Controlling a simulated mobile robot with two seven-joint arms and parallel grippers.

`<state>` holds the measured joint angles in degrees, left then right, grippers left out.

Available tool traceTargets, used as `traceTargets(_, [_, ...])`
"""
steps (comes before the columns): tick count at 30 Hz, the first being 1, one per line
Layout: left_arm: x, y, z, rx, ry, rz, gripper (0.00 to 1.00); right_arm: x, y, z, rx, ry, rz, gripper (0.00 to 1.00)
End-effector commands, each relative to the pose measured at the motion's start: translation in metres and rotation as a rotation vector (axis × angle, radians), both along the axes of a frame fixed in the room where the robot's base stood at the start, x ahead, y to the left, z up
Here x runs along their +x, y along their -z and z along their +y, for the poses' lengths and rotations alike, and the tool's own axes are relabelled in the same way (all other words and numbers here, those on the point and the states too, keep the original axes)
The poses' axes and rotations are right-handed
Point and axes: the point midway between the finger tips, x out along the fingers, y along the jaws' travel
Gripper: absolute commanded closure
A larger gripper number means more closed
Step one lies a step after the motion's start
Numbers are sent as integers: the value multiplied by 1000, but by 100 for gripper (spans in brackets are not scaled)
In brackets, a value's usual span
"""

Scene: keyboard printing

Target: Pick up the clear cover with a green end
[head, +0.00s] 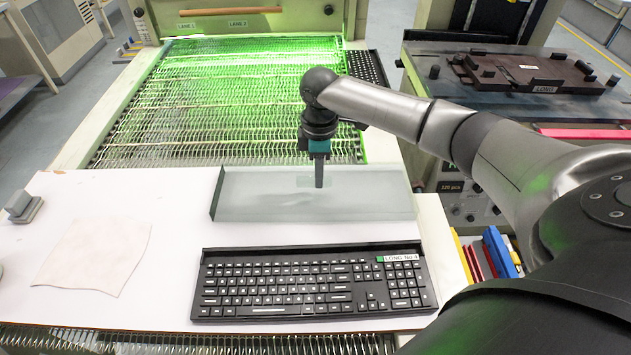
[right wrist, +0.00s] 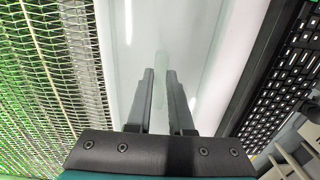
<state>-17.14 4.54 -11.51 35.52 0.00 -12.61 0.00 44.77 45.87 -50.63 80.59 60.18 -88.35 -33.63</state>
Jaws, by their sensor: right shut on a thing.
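The clear cover (head: 265,205), a long translucent grey-green tray-like piece, lies on the white table behind the keyboard. A faint green patch shows near its middle, by my fingers; I cannot make out a distinct green end. My right gripper (head: 319,178) points down at the cover's middle, shut on it. In the right wrist view the two fingers (right wrist: 160,85) stand close together over the pale cover (right wrist: 205,60), with a pale green strip between and beyond their tips. The fingers hide the exact grip. My left gripper is not in view.
A black keyboard (head: 290,290) in a dark tray lies just in front of the cover. A pink cloth (head: 92,255) and a grey block (head: 24,206) are at the left. A green-lit wire conveyor (head: 220,85) is behind. A brown fixture (head: 520,72) sits at the right.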

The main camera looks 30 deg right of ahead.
Motion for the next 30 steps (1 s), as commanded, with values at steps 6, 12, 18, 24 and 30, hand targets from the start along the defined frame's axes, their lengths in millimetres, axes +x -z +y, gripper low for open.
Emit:
traceTargets(6, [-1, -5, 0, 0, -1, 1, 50, 1, -17, 0, 1, 0, -4, 100])
traceTargets(12, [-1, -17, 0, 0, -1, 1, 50, 2, -67, 0, 1, 0, -6, 100])
traceTargets(18, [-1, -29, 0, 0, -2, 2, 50, 2, -126, 0, 0, 0, -7, 100])
traceTargets(24, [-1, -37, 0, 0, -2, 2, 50, 1, -172, 0, 1, 0, -6, 100])
traceTargets(30, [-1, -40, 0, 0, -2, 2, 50, 1, -195, 0, 1, 0, -2, 100])
